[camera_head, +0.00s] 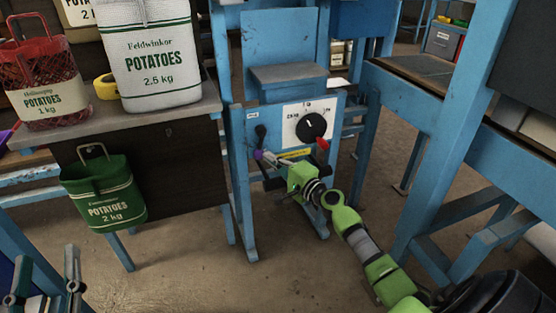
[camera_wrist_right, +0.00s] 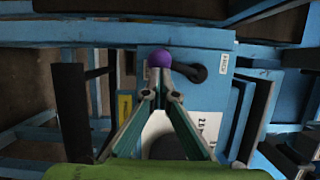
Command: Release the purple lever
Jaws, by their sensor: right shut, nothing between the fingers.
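The lever on the blue machine has a purple ball knob (camera_head: 257,154) at the lower end of a dark arm (camera_head: 261,133); it hangs roughly downward. In the right wrist view the purple knob (camera_wrist_right: 160,60) sits just beyond my fingertips, with the dark arm (camera_wrist_right: 192,72) running to the right. My right gripper (camera_head: 268,158) is at the knob, and its fingertips (camera_wrist_right: 162,95) are close together with nothing between them. I cannot tell whether they touch the knob. My left gripper (camera_head: 45,258) is low at the left edge, fingers apart and empty, far from the lever.
Potato sacks (camera_head: 157,60) stand on the table (camera_head: 180,118) at left, and a green sack (camera_head: 105,195) hangs below. A blue bench frame (camera_head: 432,150) stands at right. The floor in front is clear.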

